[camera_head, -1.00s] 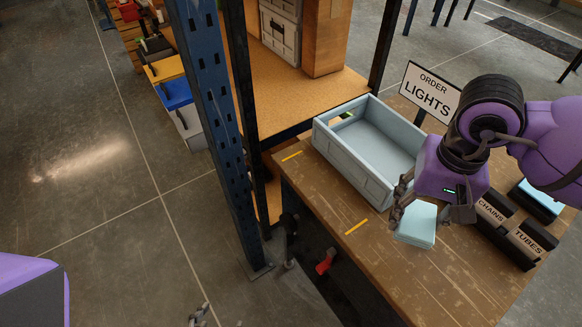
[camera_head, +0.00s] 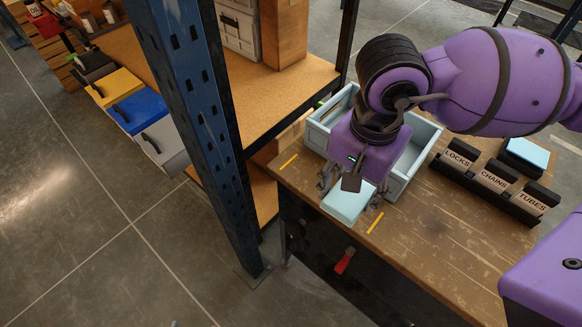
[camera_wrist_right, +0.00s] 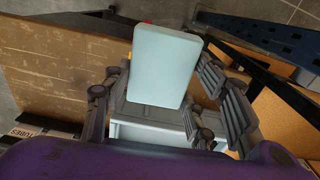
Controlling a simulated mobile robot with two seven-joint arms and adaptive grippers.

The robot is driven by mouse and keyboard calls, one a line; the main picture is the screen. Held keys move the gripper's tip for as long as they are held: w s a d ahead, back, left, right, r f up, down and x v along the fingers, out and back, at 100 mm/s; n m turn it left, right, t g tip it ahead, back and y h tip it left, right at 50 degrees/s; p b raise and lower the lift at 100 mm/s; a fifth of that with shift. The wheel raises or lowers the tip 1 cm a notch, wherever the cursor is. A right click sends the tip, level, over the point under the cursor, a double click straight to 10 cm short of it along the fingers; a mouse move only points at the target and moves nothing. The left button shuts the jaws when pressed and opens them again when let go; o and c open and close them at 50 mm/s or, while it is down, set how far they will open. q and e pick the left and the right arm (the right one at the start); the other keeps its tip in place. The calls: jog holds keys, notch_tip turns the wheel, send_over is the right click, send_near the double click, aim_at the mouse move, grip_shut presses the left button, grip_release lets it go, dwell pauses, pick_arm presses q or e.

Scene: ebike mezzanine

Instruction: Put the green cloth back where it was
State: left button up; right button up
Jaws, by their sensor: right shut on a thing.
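My right gripper (camera_head: 350,192) is shut on a pale blue folded cloth (camera_head: 347,204), which looks like a flat block. It holds the cloth at the near left of the bench, in front of a light blue-grey crate (camera_head: 318,137). In the right wrist view the cloth (camera_wrist_right: 163,65) stands out between the fingers, with the crate (camera_wrist_right: 150,133) beyond it. My wrist and arm hide much of the crate's inside. A small green sliver (camera_head: 324,101) shows at the crate's far left end. I see no plainly green cloth. My left gripper is not in view.
The wooden bench (camera_head: 450,235) has bare room at front right. A black rack (camera_head: 487,185) labelled locks, chains and tubes and a dark box with a pale blue top (camera_head: 528,152) stand at right. A blue post (camera_head: 200,130) and shelf (camera_head: 270,95) stand left.

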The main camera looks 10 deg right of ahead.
jog(key=shift+w+d+f, duration=0.1)
jog(key=shift+w, duration=0.05)
jog(key=w+a+f, duration=0.1)
jog(key=w+f, duration=0.3)
jog(key=w, duration=0.5)
send_over(318, 180)
jog(key=f, duration=0.5)
jog(key=shift+s+f+p, duration=0.2)
jog(key=shift+p, duration=0.15)
jog(key=shift+w+f, duration=0.25)
jog(key=shift+f, duration=0.05)
notch_tip(318, 180, down, 2)
jog(key=shift+f+p, duration=0.1)
jog(key=shift+p, duration=0.2)
jog(key=shift+f, duration=0.6)
jog(key=o, duration=1.1)
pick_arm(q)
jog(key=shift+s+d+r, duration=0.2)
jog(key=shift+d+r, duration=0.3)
